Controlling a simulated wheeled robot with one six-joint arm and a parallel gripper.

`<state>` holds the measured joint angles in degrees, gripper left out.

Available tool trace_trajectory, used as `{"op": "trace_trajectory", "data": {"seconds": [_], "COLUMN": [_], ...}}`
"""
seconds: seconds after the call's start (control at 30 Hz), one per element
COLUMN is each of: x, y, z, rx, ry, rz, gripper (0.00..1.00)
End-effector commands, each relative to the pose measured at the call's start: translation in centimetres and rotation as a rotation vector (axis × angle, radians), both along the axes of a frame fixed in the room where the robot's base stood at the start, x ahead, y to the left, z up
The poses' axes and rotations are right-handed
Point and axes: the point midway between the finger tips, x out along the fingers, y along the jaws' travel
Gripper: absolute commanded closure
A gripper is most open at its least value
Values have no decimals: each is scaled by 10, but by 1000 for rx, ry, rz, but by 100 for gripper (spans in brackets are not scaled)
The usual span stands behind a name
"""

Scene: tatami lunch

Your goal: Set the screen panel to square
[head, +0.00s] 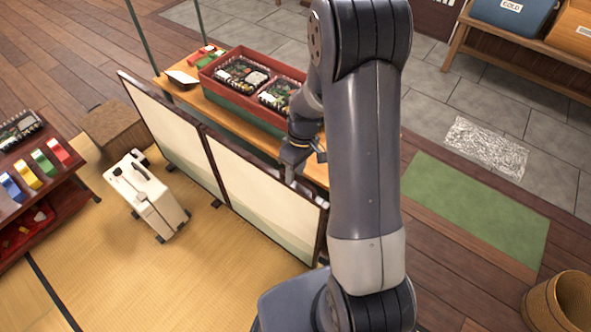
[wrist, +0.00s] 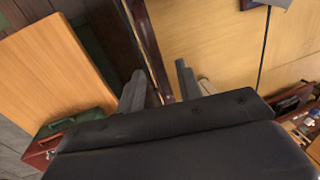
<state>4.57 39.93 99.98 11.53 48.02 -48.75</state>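The folding screen has two pale panels with dark frames. The left panel (head: 170,135) and the right panel (head: 262,195) meet at a dark hinge post in the head view. They stand upright on the tatami at a slight angle to each other. My gripper (head: 293,172) is at the top edge of the right panel, partly hidden by my arm. In the wrist view my gripper (wrist: 158,88) is open. Its two fingers are apart, with a dark frame edge (wrist: 146,42) running between them. Contact with the frame cannot be told.
A wooden bench (head: 185,94) with a red crate (head: 213,83) of lunch boxes stands behind the screen. A white case (head: 145,197) and a brown box (head: 115,128) stand on its near side. The tatami (head: 195,280) in front is mostly clear. A basket (head: 562,302) is at the right.

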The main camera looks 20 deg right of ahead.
Motion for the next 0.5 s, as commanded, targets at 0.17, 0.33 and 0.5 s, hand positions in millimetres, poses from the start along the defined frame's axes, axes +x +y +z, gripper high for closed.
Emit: {"op": "trace_trajectory", "data": {"seconds": [0.17,0.33,0.5], "x": [0,0,0], "y": [0,0,0], "z": [0,0,0], "rx": [0,0,0], "ry": [0,0,0], "rz": [0,0,0], "gripper": [71,85,99]}}
